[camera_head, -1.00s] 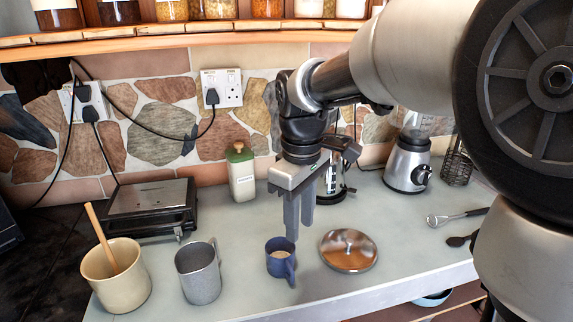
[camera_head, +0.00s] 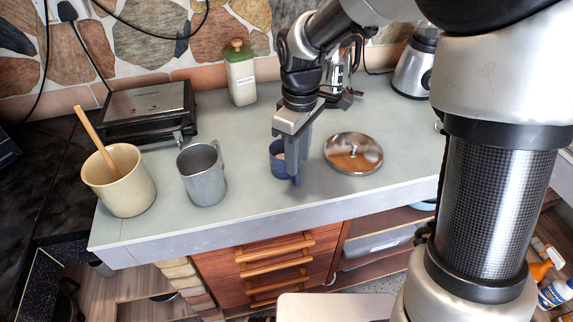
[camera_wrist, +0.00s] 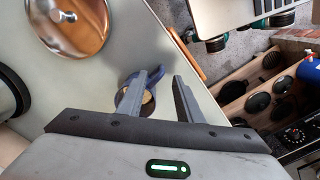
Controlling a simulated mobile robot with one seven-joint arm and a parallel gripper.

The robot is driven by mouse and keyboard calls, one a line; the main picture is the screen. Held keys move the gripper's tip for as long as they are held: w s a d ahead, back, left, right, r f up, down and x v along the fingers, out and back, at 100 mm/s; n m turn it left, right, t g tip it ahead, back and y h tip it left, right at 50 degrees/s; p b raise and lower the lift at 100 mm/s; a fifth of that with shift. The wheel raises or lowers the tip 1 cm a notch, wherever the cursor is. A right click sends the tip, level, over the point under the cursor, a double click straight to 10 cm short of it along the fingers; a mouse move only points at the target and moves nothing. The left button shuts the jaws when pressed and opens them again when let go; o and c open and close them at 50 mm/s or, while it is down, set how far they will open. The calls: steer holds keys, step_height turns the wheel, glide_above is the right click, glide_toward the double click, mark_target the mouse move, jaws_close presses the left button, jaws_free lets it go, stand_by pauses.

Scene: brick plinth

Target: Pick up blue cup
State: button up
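The small blue cup (camera_head: 277,158) stands upright on the counter, partly hidden behind my gripper. My gripper (camera_head: 296,180) points down at the cup's right side, fingers overlapping it in the head view. In the wrist view the fingers (camera_wrist: 168,80) are apart with a gap between them. There the cup (camera_wrist: 124,96) shows behind the left finger, which crosses its opening; a brown inside shows on both sides of that finger. Its blue handle lies near the left fingertip. I cannot tell whether that finger is inside the cup or above it, or whether it touches.
A copper-coloured lid (camera_head: 353,150) lies close right of the cup. A grey metal mug (camera_head: 203,176) and a cream pot (camera_head: 121,182) with a wooden spoon stand left. A black grill (camera_head: 147,108) and green-capped bottle (camera_head: 240,72) stand behind. The counter's front edge is near.

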step_height(320, 180, down, 5)
steer(key=shift+s+f+b, duration=0.15)
steer(key=shift+f+b, duration=0.05)
steer(key=shift+b, duration=0.15)
jaws_close()
